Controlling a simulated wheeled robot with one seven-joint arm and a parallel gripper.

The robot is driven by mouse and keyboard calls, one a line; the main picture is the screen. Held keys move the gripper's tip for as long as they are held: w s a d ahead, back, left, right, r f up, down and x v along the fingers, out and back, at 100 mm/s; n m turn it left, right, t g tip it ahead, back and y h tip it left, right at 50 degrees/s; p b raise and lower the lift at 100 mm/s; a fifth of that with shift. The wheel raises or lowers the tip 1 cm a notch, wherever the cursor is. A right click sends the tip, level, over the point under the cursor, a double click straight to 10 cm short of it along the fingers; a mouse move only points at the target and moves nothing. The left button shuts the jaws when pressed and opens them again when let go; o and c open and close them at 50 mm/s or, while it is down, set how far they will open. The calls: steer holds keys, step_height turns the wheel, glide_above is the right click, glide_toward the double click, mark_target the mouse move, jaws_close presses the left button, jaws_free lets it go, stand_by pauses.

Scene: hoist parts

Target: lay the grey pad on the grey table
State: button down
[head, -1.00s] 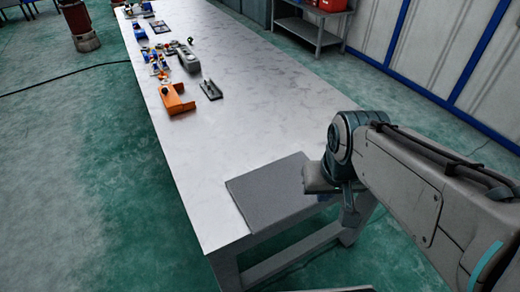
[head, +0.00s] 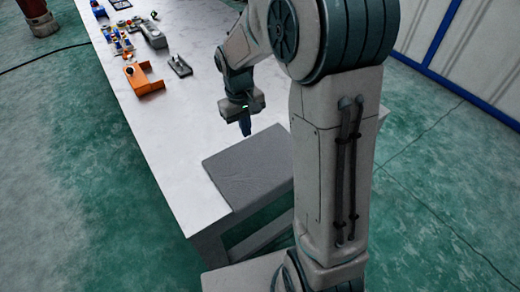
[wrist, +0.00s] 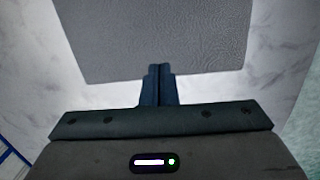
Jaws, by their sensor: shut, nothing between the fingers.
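The grey pad (head: 245,165) lies flat at the near end of the long pale grey table (head: 175,145), with its near edge close to the table's end. My arm hides part of its right side in the head view. My gripper (head: 246,130) is shut and empty, pointing down just beyond the pad's far edge. In the wrist view the pad (wrist: 150,35) fills the upper middle, and my shut fingers (wrist: 159,72) overlap its edge in the picture. I cannot tell whether the fingertips touch it.
Farther along the table stand an orange bracket (head: 143,80), a dark grey part (head: 180,66), a grey housing (head: 152,35) and several small coloured parts. The tabletop between these and the pad is clear. Green floor (head: 70,190) lies to the left.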

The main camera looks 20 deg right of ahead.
mark_target(265, 170)
steer(key=shift+n+g, duration=0.4)
steer(key=shift+g, duration=0.1)
steer(key=w+f, duration=0.1)
steer(key=f, duration=0.1)
steer(key=w+f, duration=0.1)
steer(key=f, duration=0.1)
steer(key=w+a+f, duration=0.1)
steer(key=w+f, duration=0.1)
steer(key=shift+f, duration=0.1)
steer(key=s+d, duration=0.1)
steer(key=s, duration=0.2)
steer(key=s+d, duration=0.1)
steer(key=s, duration=0.3)
steer(key=s+d+p, duration=0.1)
steer(key=s+d, duration=0.1)
steer(key=s, duration=0.2)
steer(key=shift+s+f, duration=0.2)
steer(key=shift+s, duration=0.1)
steer(key=shift+w+f, duration=0.1)
steer(key=shift+f, duration=0.5)
steer(key=shift+f, duration=0.1)
